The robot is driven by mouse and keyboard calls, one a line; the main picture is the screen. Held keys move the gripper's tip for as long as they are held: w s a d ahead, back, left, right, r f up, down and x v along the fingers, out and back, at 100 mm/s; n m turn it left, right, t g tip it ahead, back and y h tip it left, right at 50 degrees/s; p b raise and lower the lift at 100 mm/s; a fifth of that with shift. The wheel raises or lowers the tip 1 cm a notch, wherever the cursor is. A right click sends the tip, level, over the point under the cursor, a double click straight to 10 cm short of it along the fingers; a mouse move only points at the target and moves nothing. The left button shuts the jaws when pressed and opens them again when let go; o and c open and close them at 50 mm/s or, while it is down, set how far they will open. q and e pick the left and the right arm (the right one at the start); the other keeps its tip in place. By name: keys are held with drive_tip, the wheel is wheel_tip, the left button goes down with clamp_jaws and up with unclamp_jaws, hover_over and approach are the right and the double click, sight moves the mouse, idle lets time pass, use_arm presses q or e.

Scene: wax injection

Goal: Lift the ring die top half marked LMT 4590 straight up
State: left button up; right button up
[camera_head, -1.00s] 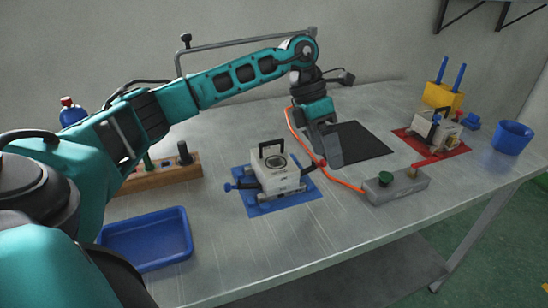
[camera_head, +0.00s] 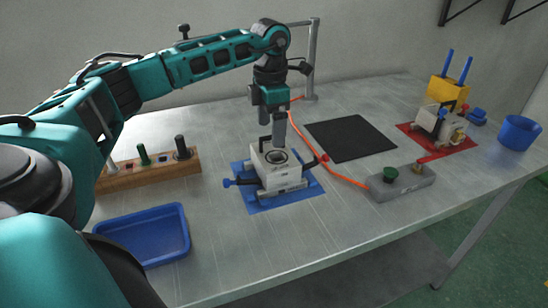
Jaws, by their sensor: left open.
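The white ring die (camera_head: 272,172) sits on a blue mat (camera_head: 304,200) near the middle of the table. Its top half has a dark round opening and a black handle, now largely behind my gripper. No marking can be read at this size. My left gripper (camera_head: 276,146) points down directly over the die, with its fingers at the handle. It is open; whether the fingers touch the handle cannot be told. A second white die (camera_head: 434,122) stands on a red mat (camera_head: 456,148) at the right. My right gripper is not in view.
A blue tray (camera_head: 186,250) lies front left, with a wooden tool block (camera_head: 160,174) behind it. A black mat (camera_head: 350,138) lies behind the die. An orange hose (camera_head: 342,180) runs by the grey button box (camera_head: 402,186). A blue cup (camera_head: 518,132) stands far right.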

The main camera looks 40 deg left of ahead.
sight(270, 146)
use_arm(q)
drive_tip(key=f, duration=0.4)
drive_tip(key=shift+s+f, duration=0.25)
drive_tip(key=shift+c, duration=0.2)
drive_tip(key=shift+r, duration=0.15)
clamp_jaws()
